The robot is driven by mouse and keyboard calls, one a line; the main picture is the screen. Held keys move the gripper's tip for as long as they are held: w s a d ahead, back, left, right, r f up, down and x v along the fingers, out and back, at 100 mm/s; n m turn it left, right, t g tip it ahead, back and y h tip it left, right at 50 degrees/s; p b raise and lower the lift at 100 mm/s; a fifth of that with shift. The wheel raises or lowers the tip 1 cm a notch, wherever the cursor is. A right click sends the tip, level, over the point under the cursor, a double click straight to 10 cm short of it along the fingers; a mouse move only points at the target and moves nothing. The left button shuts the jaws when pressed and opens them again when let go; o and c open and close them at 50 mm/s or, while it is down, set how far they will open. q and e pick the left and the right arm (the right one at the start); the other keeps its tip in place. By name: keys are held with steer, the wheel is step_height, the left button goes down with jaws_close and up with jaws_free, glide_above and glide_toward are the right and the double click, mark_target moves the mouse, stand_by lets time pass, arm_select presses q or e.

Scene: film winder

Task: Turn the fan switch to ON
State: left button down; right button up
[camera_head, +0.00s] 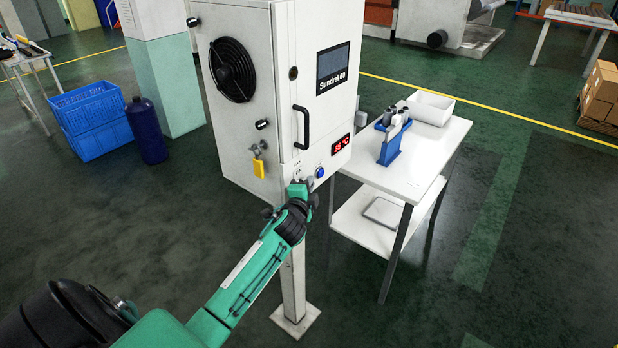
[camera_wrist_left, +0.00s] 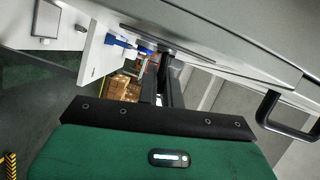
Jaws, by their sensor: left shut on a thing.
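The white control cabinet (camera_head: 290,100) stands on a post in the middle of the head view. The fan switch is not clearly seen; my left gripper covers the lower front of the panel, below small labels (camera_head: 298,165). My left gripper (camera_head: 299,187) is at that spot, left of a round blue button (camera_head: 320,172). Its dark fingers (camera_wrist_left: 161,82) reach the panel in the left wrist view and are shut on a small part there, which looks to be the switch. Whether it points to ON cannot be seen. My right gripper is not in view.
A black door handle (camera_head: 303,127) and a red display (camera_head: 340,144) are close by on the front. A yellow padlock (camera_head: 258,167) hangs on the cabinet's left side. A white table (camera_head: 425,150) with a blue holder (camera_head: 391,150) stands to the right.

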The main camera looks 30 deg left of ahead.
arm_select(q)
steer(key=shift+r+n+g+h+p, duration=0.3)
steer(key=shift+r+n+g+p, duration=0.15)
steer(key=shift+n+p, duration=0.6)
steer(key=shift+a+p, duration=0.1)
steer(key=shift+p, duration=0.3)
steer(key=shift+f, duration=0.1)
steer(key=c, duration=1.6)
jaws_free()
steer(key=shift+o, duration=0.2)
steer(key=shift+s, duration=0.15)
steer(key=b+v, duration=0.5)
steer(key=v, duration=0.8)
steer(key=shift+s, duration=0.3)
